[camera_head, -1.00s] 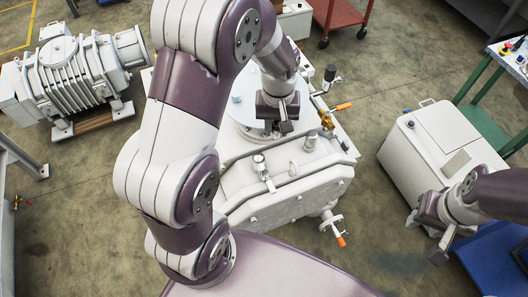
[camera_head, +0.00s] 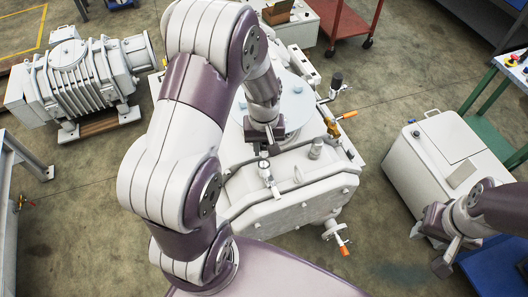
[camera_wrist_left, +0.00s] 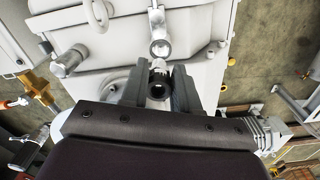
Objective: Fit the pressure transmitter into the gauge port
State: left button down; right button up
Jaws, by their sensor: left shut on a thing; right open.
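My left gripper (camera_head: 270,148) is shut on a small dark-ended cylinder, which I take to be the pressure transmitter (camera_wrist_left: 158,82). In the left wrist view its round hollow black end shows between the two fingers. In the head view the gripper hides it. The gripper is over the white pump housing (camera_head: 290,200), just behind a small upright fitting (camera_head: 265,170). This fitting, apparently the gauge port, also shows in the left wrist view with a dark-rimmed round end (camera_wrist_left: 160,48). I cannot tell whether the two touch. My right gripper (camera_head: 443,262) is open and empty at the right.
A short grey stub (camera_head: 316,148) and an orange-handled valve (camera_head: 345,116) stand on the pump's right side. Another orange-handled valve (camera_head: 338,236) juts from its front. A white cabinet (camera_head: 440,160) stands right, and a grey ribbed machine (camera_head: 85,80) left. Floor between is clear.

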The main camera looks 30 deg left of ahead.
aim_at(264, 153)
pick_arm(q)
jog(key=f, duration=0.3)
jog(key=shift+s+f+p, duration=0.25)
jog(key=shift+f+p, duration=0.1)
jog(key=shift+w+f, duration=0.15)
jog(key=shift+w, duration=0.05)
jog(key=shift+s+f, duration=0.1)
jog(key=shift+f, duration=0.15)
jog(key=shift+f+b, duration=0.4)
jog(key=c, duration=0.8)
grip_release()
jog(key=shift+r, duration=0.1)
